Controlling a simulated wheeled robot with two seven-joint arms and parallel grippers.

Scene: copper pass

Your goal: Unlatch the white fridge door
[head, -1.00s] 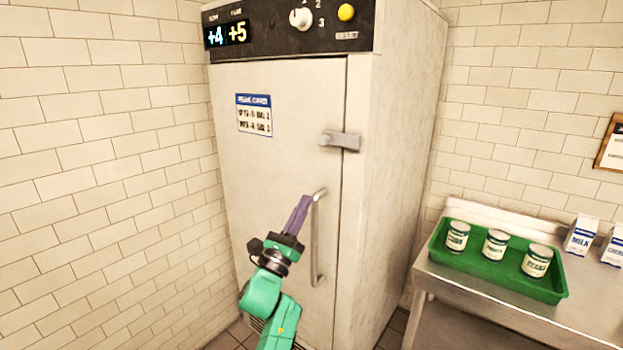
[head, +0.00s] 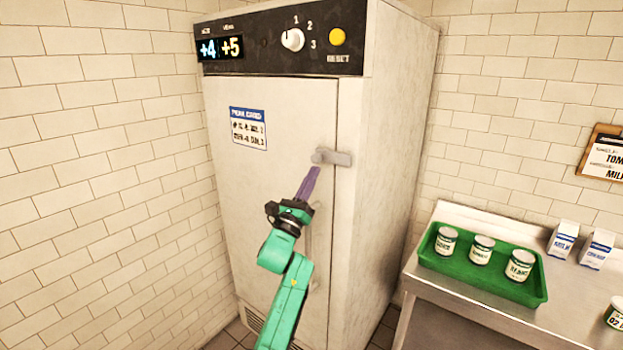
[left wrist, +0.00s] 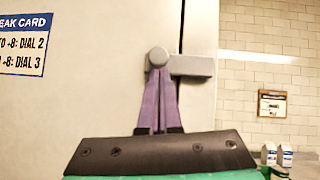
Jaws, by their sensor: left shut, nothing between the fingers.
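The white fridge door (head: 270,190) is closed, flush with its frame. Its grey latch (head: 332,157) lies horizontally across the door's right edge; in the left wrist view the latch (left wrist: 190,66) has a round knob at its left end. My left gripper (head: 313,170) is shut with purple fingers, just below the latch's left end. In the left wrist view my left gripper's tips (left wrist: 159,72) overlap the knob's lower edge; I cannot tell whether they touch. The vertical door handle (head: 312,265) is partly hidden behind my left arm. My right gripper is not in view.
A blue-headed card (head: 248,128) is on the door. At right, a metal table (head: 480,306) bears a green tray (head: 534,292) with cans, and milk cartons (head: 563,238).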

